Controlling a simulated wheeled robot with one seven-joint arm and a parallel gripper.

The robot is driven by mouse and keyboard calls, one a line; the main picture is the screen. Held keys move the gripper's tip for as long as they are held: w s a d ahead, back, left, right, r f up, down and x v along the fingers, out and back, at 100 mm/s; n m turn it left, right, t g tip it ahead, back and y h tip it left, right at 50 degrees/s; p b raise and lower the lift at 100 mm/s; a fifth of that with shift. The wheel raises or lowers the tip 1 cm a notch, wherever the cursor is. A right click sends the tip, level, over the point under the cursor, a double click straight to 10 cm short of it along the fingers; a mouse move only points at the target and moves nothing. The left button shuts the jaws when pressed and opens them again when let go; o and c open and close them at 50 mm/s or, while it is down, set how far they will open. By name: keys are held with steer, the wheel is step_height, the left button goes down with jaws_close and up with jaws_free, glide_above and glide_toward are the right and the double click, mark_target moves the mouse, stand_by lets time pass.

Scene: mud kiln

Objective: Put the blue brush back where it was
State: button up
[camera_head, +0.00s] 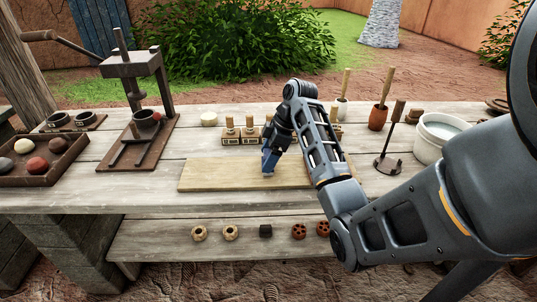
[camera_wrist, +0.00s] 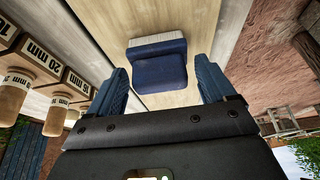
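The blue brush (camera_wrist: 158,68), a blue body with a pale bristle edge, lies ahead of my gripper (camera_wrist: 160,82) in the wrist view. My gripper is open, with one blue finger on each side of the brush and a gap visible at both sides. In the head view my gripper (camera_head: 270,160) points down over the pale wooden board (camera_head: 220,175) on the table. The brush cannot be told apart from the blue fingers there.
Labelled blocks with wooden handles (camera_head: 230,130) stand just behind the board. A press (camera_head: 140,100) and a tray of stones (camera_head: 40,160) are at left. Cups with tools (camera_head: 378,117) and a white bucket (camera_head: 440,137) are at right. Small parts (camera_head: 265,231) lie on the lower shelf.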

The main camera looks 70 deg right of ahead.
steer(key=shift+o, duration=0.8)
steer(key=shift+r, duration=0.25)
steer(key=p+v, duration=0.6)
steer(key=v, duration=0.5)
steer(key=shift+s+r, duration=0.25)
steer(key=shift+r, duration=0.1)
